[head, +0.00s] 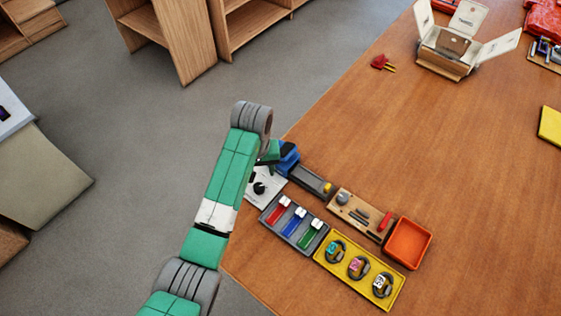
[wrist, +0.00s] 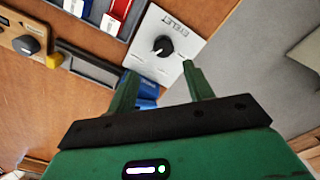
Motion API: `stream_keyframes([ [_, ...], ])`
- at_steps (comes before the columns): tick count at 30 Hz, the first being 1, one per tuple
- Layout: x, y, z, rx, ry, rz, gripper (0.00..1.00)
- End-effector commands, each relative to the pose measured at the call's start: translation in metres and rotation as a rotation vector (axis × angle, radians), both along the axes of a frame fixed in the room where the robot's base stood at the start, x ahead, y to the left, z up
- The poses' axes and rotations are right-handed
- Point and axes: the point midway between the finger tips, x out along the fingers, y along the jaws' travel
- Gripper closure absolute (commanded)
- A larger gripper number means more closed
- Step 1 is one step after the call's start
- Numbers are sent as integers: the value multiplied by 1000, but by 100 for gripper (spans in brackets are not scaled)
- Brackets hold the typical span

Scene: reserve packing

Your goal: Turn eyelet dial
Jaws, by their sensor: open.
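The eyelet dial is a round black knob (wrist: 163,46) on a white panel lettered EYELET (wrist: 181,28), near the top of the wrist view. In the head view the white panel (head: 273,181) lies at the table's left edge, with the black knob (head: 259,187) partly beside my arm. My gripper (wrist: 159,68) is open and empty, its two green fingers apart. The fingertips point toward the panel, and the knob shows just beyond the gap between them. I cannot tell the height between fingertips and knob. In the head view my arm hides part of the panel.
A blue device (head: 288,157) with a dark grey strip stands right beside the panel. A grey tray (head: 274,221) with coloured items, a yellow watch tray (head: 330,263), a wooden tool board (head: 346,214) and an orange bin (head: 425,240) are nearby. The table's middle is clear.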

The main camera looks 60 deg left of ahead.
Motion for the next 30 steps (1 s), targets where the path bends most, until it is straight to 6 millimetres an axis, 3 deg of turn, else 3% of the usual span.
stream_keyframes([
  [5, -5, 1, -8, -12, 13, 10, 48],
  [12, -5, 1, -51, -11, 12, 9, 48],
  [18, -4, 1, -77, -9, 10, 8, 48],
  [27, -4, 1, -81, -8, 8, 7, 48],
  [28, -4, 1, -81, -8, 8, 7, 50],
  [30, -4, 1, -81, -8, 8, 7, 64],
])
